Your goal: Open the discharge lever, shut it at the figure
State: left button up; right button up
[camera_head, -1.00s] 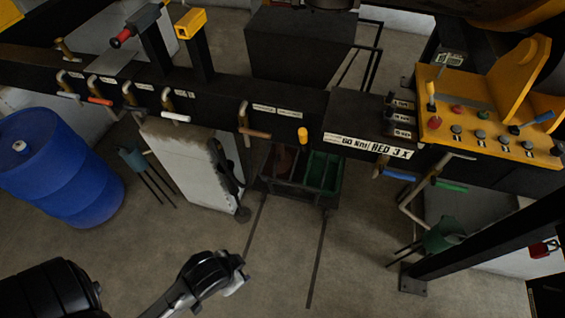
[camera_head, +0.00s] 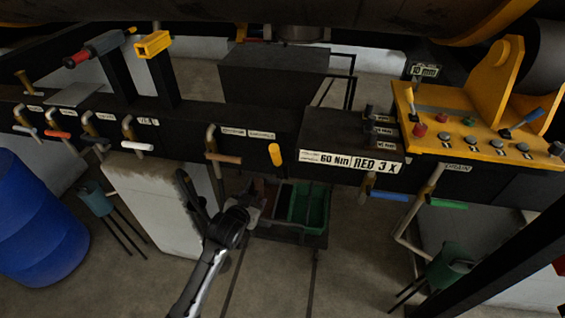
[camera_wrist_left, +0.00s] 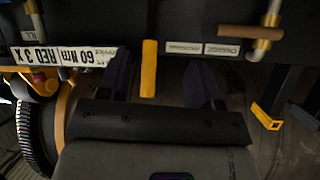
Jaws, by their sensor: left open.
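Several levers hang along the front of the black beam (camera_head: 190,118); I cannot tell by its label which is the discharge lever. A short yellow handle (camera_head: 275,154) hangs at the beam's middle, and a brown-handled lever (camera_head: 222,157) is to its left. My left gripper (camera_head: 255,212) is open and empty, below the beam and in front of the bins. In the left wrist view the yellow handle (camera_wrist_left: 149,68) shows between the spread fingers (camera_wrist_left: 160,78), apart from them; the brown handle (camera_wrist_left: 250,32) is off to the right. My right gripper is not in view.
A plate reading "60 Nm RED 3 X" (camera_head: 350,162) is right of the yellow handle. Blue (camera_head: 388,196) and green (camera_head: 448,203) handles hang farther right, below a yellow control panel (camera_head: 475,135). A green bin (camera_head: 308,205) stands behind my gripper; a blue drum (camera_head: 38,215) is left.

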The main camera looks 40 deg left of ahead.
aim_at(274, 159)
pick_arm(q)
jog(key=w+a+r+t, duration=0.1)
jog(key=w, duration=0.4)
jog(key=w+a+r+t, duration=0.1)
jog(key=w+r+t, duration=0.1)
jog(key=w, duration=0.4)
jog(key=w+a+r+t, duration=0.1)
jog(key=w+t, duration=0.1)
jog(key=w, duration=0.3)
jog(key=shift+w+a+r, duration=0.15)
jog(key=shift+r, duration=0.05)
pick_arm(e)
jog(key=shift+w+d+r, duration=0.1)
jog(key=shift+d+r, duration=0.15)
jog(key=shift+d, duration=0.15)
